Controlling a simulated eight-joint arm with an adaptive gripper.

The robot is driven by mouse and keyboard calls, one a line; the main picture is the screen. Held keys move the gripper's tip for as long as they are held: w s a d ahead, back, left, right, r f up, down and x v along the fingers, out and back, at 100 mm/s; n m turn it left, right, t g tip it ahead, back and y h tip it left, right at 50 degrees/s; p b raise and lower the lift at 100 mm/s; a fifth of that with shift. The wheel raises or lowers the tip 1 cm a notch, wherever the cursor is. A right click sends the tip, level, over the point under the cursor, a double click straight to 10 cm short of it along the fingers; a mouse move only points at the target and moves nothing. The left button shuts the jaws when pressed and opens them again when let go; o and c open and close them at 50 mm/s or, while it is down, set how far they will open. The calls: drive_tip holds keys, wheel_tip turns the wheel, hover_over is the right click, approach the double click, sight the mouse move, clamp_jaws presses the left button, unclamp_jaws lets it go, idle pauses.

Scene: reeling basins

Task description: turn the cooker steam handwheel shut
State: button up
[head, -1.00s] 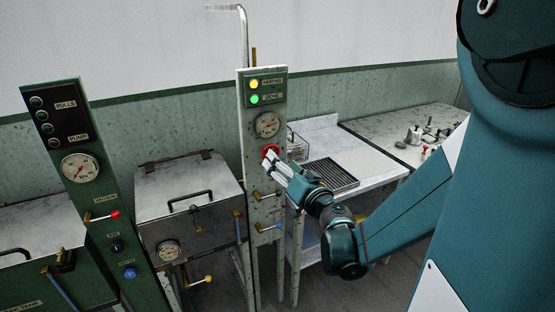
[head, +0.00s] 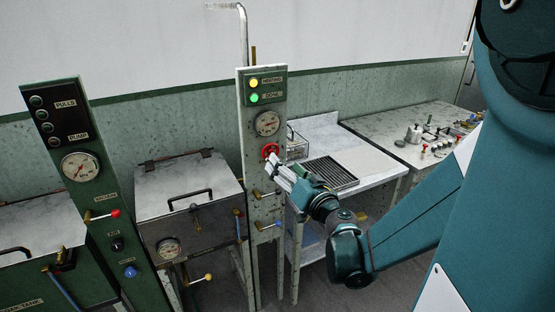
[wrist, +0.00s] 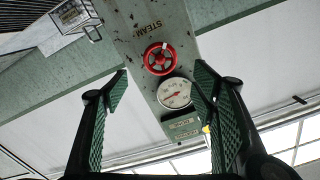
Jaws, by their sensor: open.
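The red steam handwheel (head: 270,151) is on the narrow upright panel (head: 245,130), just below a round gauge. In the wrist view the handwheel (wrist: 160,59) shows whole, with the word STEAM beside it and a small pale mark on its rim. My gripper (head: 274,164) is at the panel's front, close to the wheel and slightly below it in the head view. In the wrist view the jaws (wrist: 158,82) are spread wide with nothing between the pads. The wheel lies beyond the fingertips, apart from them.
The panel's gauge (head: 267,123) and lit yellow and green lamps (head: 254,90) are above the wheel. A metal-lidded basin (head: 188,190) stands left, a white table with a dark grate (head: 331,173) right.

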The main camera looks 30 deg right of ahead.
sight(269, 150)
drive_tip(key=shift+w+a+f+n+p, duration=0.15)
drive_tip(key=shift+w+n+p, duration=0.1)
drive_tip(key=shift+w+n, duration=0.35)
drive_tip(key=shift+w+d+f+n+p, duration=0.1)
drive_tip(key=shift+w+f+n+p, duration=0.1)
drive_tip(key=shift+w+n, duration=0.4)
drive_tip(key=shift+w+a+f+n+p, duration=0.1)
drive_tip(key=shift+w+n+p, duration=0.15)
drive_tip(key=shift+w+n, duration=0.35)
drive_tip(key=shift+s, duration=0.1)
drive_tip(key=shift+w+b, duration=0.5)
drive_tip(key=shift+w, duration=3.35)
drive_tip(key=c, duration=0.9)
